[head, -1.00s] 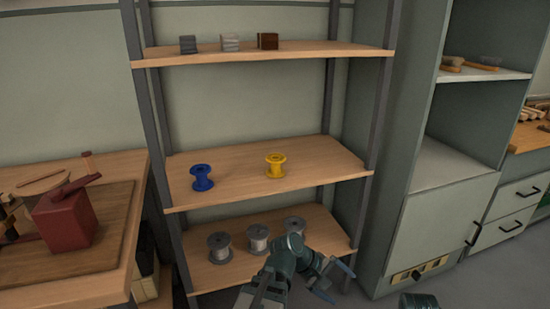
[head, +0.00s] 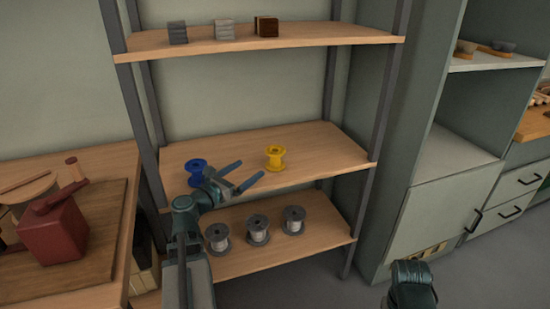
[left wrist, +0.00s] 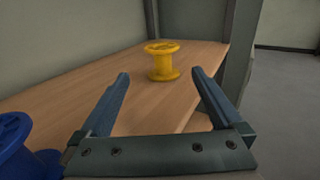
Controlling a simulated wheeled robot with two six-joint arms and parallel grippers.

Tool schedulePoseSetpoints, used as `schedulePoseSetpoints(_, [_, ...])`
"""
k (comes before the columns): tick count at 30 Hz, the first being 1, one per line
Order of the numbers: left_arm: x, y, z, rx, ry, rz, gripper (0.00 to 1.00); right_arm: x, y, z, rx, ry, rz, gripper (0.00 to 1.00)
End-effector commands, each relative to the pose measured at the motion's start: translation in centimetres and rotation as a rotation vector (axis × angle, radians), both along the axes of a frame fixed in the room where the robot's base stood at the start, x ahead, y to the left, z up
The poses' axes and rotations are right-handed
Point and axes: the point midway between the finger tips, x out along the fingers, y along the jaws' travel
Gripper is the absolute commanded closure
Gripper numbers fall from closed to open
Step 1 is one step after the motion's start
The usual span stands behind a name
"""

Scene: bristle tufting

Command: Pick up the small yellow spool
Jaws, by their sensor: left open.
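The small yellow spool (head: 275,157) stands upright on the middle wooden shelf (head: 325,150). It also shows in the left wrist view (left wrist: 162,60), ahead of and between the two fingers, apart from them. My left gripper (head: 249,173) is open and empty at the front of the middle shelf, left of the yellow spool and pointing towards it. Its fingers also show spread in the left wrist view (left wrist: 160,80). Part of my right arm shows at the lower right of the head view, but its gripper cannot be made out.
A blue spool (head: 196,172) stands on the same shelf, close to my left gripper. Several grey wire spools (head: 257,229) stand on the lower shelf. Small blocks (head: 222,31) sit on the top shelf. Dark uprights (head: 386,85) bound the rack. The shelf right of the yellow spool is clear.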

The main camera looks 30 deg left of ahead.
Motion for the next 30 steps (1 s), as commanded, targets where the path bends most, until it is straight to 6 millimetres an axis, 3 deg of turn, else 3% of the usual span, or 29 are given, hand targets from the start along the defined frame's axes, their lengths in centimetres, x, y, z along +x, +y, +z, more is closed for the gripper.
schedulePoseSetpoints(3, [2.7, -0.3, 0.0, 0.001, 0.001, -0.005, 0.0, 0.0, 0.0, 0.0, 0.0, 0.0, 0.0, 0.5])
schedulePoseSetpoints(9, [6.0, -0.8, 0.0, 0.002, 0.001, -0.004, 0.0, 0.0, 0.0, 0.0, 0.0, 0.0, 0.0, 0.5])
schedulePoseSetpoints(23, [7.8, -1.2, 0.1, 0.003, 0.001, -0.003, 0.0, 0.0, 0.0, 0.1, 0.0, 0.0, 0.0, 0.5])
schedulePoseSetpoints(30, [10.9, -1.8, 0.4, 0.003, 0.001, -0.006, 0.0, 0.0, 0.0, 0.4, 0.001, 0.0, 0.0, 0.5])
